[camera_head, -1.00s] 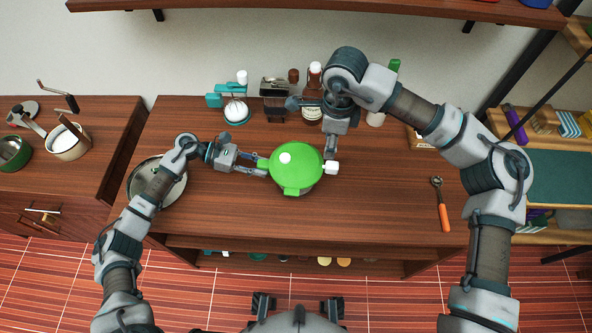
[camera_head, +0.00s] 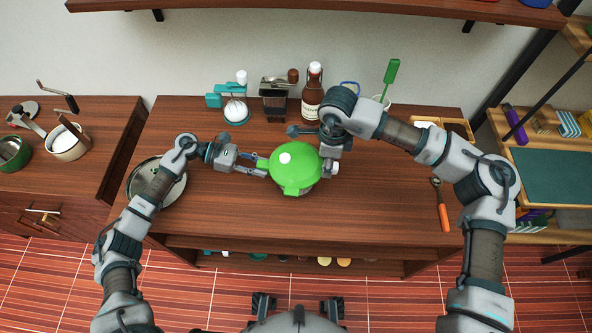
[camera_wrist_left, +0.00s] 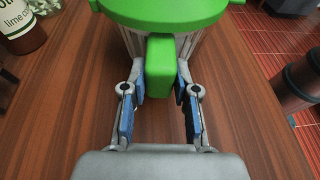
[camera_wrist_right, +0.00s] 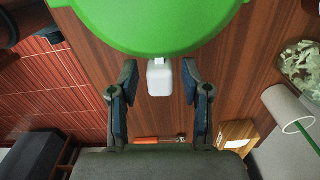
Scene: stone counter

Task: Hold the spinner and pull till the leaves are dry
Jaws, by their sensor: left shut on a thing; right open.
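The salad spinner has a green lid (camera_head: 296,165) and stands at the middle of the counter; its inside is hidden. In the left wrist view, a green block-shaped handle (camera_wrist_left: 161,65) sticks out of it. My left gripper (camera_head: 264,167) is shut on this handle from the left. On the lid's right side is a white pull knob (camera_wrist_right: 159,78). My right gripper (camera_wrist_right: 158,72) is open, its fingers on either side of the knob, with gaps visible between. In the head view the right gripper (camera_head: 331,167) is at the spinner's right edge.
A dark bottle (camera_head: 312,100) and a teal-and-white device (camera_head: 236,110) stand at the back. A wide metal bowl (camera_head: 135,184) is at the left edge. An orange-handled tool (camera_head: 444,216) lies at the right. The front of the counter is clear.

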